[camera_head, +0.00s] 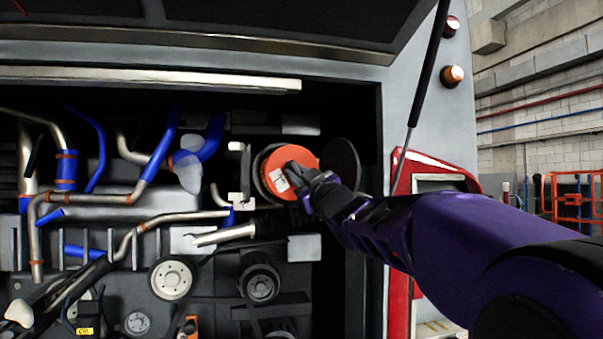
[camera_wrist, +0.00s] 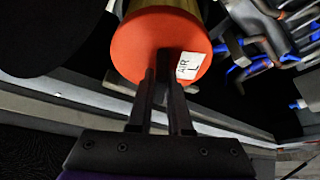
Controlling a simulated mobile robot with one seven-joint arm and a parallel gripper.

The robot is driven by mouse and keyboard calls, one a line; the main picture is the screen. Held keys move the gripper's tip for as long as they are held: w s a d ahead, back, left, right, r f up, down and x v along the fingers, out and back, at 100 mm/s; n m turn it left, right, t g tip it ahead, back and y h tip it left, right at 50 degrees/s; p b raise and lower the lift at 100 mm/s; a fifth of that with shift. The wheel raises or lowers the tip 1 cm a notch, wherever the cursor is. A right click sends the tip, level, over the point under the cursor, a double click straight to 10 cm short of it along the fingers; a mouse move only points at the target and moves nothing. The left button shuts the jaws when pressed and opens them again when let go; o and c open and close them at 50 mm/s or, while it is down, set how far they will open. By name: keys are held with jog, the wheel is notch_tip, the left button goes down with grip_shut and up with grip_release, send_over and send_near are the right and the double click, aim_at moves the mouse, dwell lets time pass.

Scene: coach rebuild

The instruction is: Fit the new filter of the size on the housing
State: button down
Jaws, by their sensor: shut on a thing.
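The filter is a cylinder with an orange end cap (camera_head: 275,167) and a white label. In the wrist view the orange cap (camera_wrist: 140,50) faces me, and its label reads "AIR L". A tan side of the filter shows behind the cap at the top of that view. My gripper (camera_head: 300,182) is shut on the filter at its end cap; it also shows in the wrist view (camera_wrist: 165,85). The filter is at the engine bay, beside a dark round disc (camera_head: 341,160). A dark rim shows around the cap's left edge. I cannot tell how deep the filter sits in the housing.
A pale bracket (camera_head: 240,175) stands just left of the filter. Metal and blue pipes (camera_head: 150,165) fill the bay's left side, with pulleys (camera_head: 172,278) below. The raised hatch (camera_head: 250,25) overhangs the bay, held by a strut (camera_head: 425,75). The bay's right wall is close to my arm.

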jog(key=shift+w+a+r+p, duration=0.1)
jog(key=shift+w+a+p, duration=0.25)
jog(key=shift+w, duration=0.6)
jog(key=shift+w+a+f+p, duration=0.1)
jog(key=shift+w+a+p, duration=0.1)
jog(key=shift+w+p, duration=0.55)
jog(key=shift+w+a+r+p, duration=0.1)
jog(key=shift+w+a+p, duration=0.2)
jog(key=shift+w, duration=0.8)
